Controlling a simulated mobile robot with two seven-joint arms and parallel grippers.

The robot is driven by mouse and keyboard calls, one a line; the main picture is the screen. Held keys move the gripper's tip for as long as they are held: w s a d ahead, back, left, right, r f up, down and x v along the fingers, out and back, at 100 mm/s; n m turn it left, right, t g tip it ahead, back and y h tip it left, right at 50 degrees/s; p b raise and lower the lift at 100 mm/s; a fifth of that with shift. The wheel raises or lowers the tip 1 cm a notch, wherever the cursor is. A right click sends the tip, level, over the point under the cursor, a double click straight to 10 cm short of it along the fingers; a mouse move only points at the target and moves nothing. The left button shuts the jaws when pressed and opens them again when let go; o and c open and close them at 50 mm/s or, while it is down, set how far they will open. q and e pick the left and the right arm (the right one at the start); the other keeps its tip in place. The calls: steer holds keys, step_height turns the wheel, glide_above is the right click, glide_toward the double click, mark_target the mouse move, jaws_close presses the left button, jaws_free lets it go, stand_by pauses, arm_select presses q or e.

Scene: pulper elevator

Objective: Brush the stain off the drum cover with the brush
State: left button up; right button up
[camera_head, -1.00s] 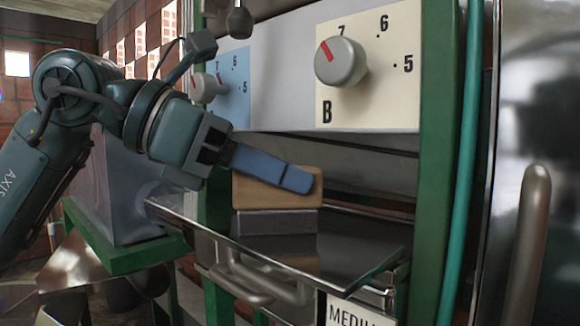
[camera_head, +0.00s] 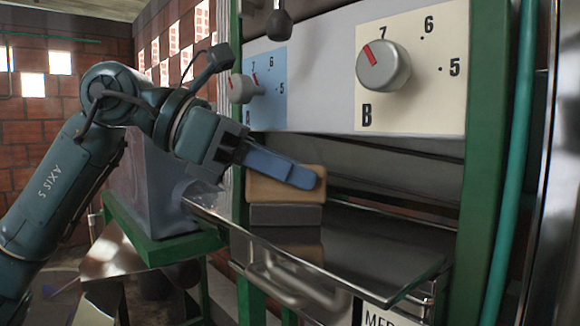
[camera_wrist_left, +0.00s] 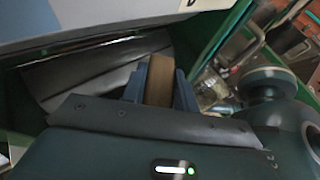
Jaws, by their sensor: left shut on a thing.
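My left gripper (camera_head: 312,178) is shut on the brush, a tan wooden block (camera_head: 285,185) with a grey bristle part (camera_head: 286,215) facing down. The brush is under the control panel, over the dark shiny tray; I cannot tell whether the bristles touch anything. In the left wrist view the wooden block (camera_wrist_left: 160,80) sits between the two blue fingers (camera_wrist_left: 158,92). A grey curved metal surface, which looks like the drum cover (camera_wrist_left: 85,75), lies beside it; it also shows behind the brush (camera_head: 390,180). I cannot make out a stain. My right gripper is not in view.
The panel (camera_head: 320,70) with knobs (camera_head: 383,65) hangs close above the brush. A green post (camera_head: 490,150) and hose stand to the right. The tray (camera_head: 370,250) reaches forward with a handle below it. A grey hopper (camera_head: 150,190) stands at the left.

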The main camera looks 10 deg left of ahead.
arm_select(q)
steer(key=shift+r, duration=0.1)
steer(key=shift+s+a+r+p, duration=0.3)
steer(key=shift+s+r, duration=0.1)
steer(key=shift+r, duration=0.15)
steer(key=shift+s+a+r+p, duration=0.3)
steer(key=shift+s+r, duration=0.1)
steer(key=shift+r, duration=0.1)
steer(key=shift+s+a+f, duration=0.1)
steer(key=shift+s+a, duration=0.15)
steer(key=s+a+b, duration=0.3)
steer(key=s+a, duration=0.5)
steer(key=s, duration=0.3)
steer(key=shift+s+a+r+b, duration=0.15)
steer(key=shift+a+r+b, duration=0.15)
steer(key=shift+a, duration=0.05)
